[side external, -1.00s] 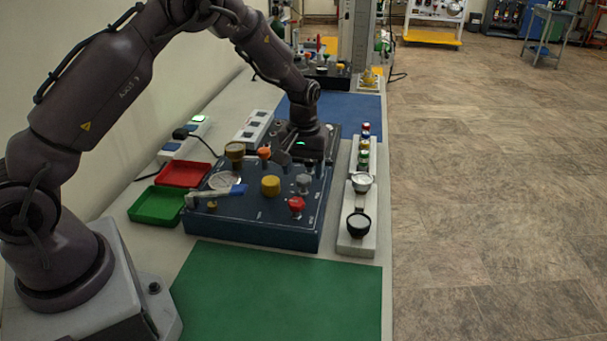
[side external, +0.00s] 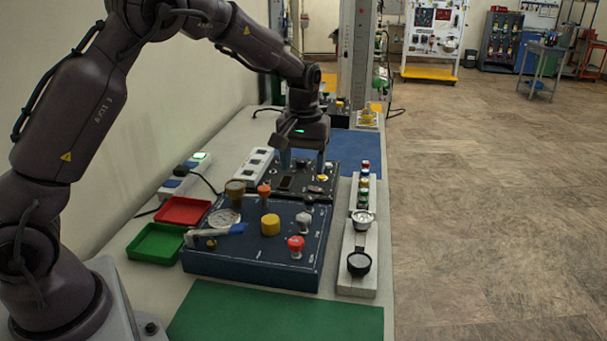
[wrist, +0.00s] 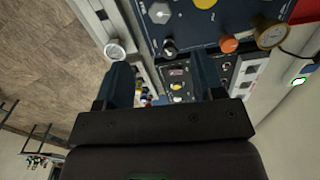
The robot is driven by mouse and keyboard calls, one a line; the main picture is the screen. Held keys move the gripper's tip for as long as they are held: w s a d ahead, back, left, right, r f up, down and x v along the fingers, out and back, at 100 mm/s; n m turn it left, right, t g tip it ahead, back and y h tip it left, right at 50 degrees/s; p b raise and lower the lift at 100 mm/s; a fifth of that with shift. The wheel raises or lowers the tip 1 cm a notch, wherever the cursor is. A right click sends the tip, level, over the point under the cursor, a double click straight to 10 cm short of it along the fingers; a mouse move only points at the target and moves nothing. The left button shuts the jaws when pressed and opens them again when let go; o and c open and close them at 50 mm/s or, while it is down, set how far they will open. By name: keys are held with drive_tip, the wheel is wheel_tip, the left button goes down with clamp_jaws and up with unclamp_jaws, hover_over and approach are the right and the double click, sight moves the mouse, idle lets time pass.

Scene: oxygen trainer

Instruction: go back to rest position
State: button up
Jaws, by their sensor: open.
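My gripper (side external: 302,163) is open and empty, pointing down above the back part of the dark blue control panel (side external: 255,262). In the wrist view my gripper (wrist: 165,88) shows two dark blue fingers spread apart with nothing between them. The panel carries a yellow knob (side external: 270,225), a red knob (side external: 296,245), a grey knob (side external: 303,221), an orange knob (side external: 264,191) and a round gauge (side external: 224,218).
A red tray (side external: 184,211) and a green tray (side external: 156,242) lie left of the panel. A light rail (side external: 355,285) with gauges and coloured buttons runs along its right. A white socket strip (side external: 254,168) stands behind left. The green mat (side external: 275,312) in front is clear.

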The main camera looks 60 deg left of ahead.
drive_tip(key=s+d+r+m+t, duration=0.2)
drive_tip(key=s+d+r+m, duration=0.2)
drive_tip(key=s, duration=0.9)
drive_tip(key=s+d+r+m+t, duration=0.3)
drive_tip(key=s+r, duration=0.6)
drive_tip(key=s, duration=0.3)
drive_tip(key=shift+s+d+r+m+t, duration=0.2)
drive_tip(key=shift+s+d+m+t, duration=0.15)
drive_tip(key=shift+d+m, duration=0.3)
idle(0.6)
